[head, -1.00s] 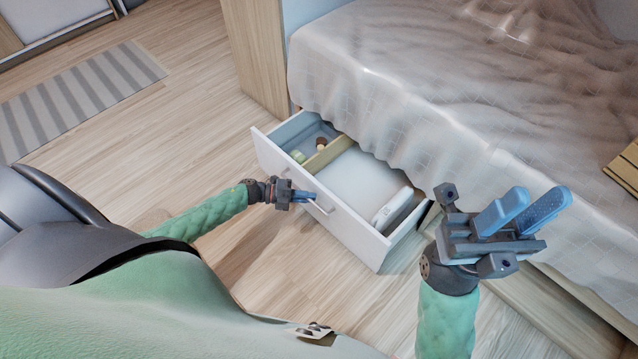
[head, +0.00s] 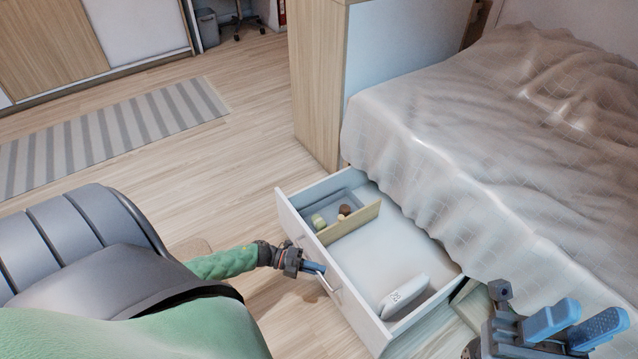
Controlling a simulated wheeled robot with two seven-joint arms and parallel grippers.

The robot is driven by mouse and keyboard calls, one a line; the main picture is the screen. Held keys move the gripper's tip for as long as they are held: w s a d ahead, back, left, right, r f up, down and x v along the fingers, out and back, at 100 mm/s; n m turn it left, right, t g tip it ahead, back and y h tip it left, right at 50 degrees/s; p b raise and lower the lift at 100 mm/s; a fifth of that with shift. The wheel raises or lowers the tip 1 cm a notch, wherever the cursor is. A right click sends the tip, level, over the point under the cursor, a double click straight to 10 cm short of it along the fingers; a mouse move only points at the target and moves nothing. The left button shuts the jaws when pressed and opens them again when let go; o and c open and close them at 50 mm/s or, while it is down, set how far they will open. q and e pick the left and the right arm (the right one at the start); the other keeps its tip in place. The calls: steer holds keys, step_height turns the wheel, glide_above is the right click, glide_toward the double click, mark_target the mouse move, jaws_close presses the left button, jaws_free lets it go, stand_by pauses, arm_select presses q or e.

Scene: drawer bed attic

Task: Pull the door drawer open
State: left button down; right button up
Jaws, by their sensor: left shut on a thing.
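The white drawer (head: 358,303) under the bed stands pulled out, its inside open to view. A bar handle (head: 330,284) is on its front panel. My left gripper (head: 314,267) is at the front panel, shut on the handle; its fingers partly hide the handle.
The bed (head: 470,150) stands right and behind. A striped rug (head: 110,135) lies on open wooden floor at left.

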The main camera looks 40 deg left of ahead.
arm_select(q)
steer(key=c, duration=1.8)
jaws_free()
steer(key=shift+o, duration=0.2)
steer(key=shift+a, duration=0.1)
steer(key=p+v, duration=0.1)
steer(key=v, duration=0.6)
steer(key=shift+s+a, duration=0.25)
steer(key=shift+a, duration=0.05)
